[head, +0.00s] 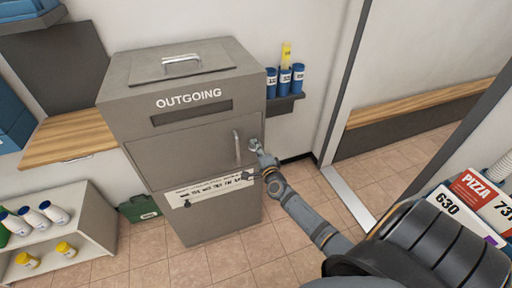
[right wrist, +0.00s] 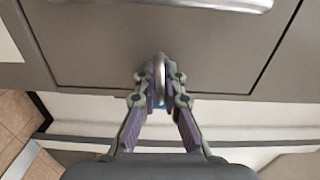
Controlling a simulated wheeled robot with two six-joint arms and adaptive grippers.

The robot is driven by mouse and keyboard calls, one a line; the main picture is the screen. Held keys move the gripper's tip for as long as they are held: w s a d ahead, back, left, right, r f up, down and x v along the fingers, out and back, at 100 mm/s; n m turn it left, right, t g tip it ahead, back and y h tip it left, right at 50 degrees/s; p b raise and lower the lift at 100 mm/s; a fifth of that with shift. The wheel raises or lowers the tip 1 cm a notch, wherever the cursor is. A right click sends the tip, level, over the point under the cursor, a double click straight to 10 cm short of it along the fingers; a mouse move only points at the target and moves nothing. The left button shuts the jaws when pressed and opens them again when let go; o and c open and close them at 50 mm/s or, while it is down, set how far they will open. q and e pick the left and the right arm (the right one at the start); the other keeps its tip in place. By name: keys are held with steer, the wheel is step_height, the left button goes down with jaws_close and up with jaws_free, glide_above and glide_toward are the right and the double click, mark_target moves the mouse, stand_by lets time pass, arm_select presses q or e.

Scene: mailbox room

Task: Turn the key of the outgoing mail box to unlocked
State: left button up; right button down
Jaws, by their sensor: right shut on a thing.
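The grey outgoing mail box (head: 190,137) stands upright against the wall, with a mail slot, a front door and a vertical handle (head: 237,148). My right gripper (head: 255,145) is at the right part of the door, just right of the handle. In the right wrist view, my right gripper (right wrist: 160,93) is shut on the silver key (right wrist: 160,68), one finger on each side of it. The key's lower part is hidden between the fingers. In the head view the key is too small and covered to make out. My left gripper is not in view.
Blue tubes (head: 285,80) stand on a small shelf right of the box. A wooden ledge (head: 67,139) and a low white shelf with bottles (head: 85,215) are at the left. A green case (head: 138,208) lies on the floor. Pizza boxes (head: 482,193) are at the right.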

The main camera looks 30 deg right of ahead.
steer(key=shift+m, duration=0.3)
stand_by(0.4)
steer(key=c, duration=1.5)
jaws_free()
steer(key=v, duration=1.2)
steer(key=shift+s, duration=0.1)
steer(key=shift+d+f, duration=0.1)
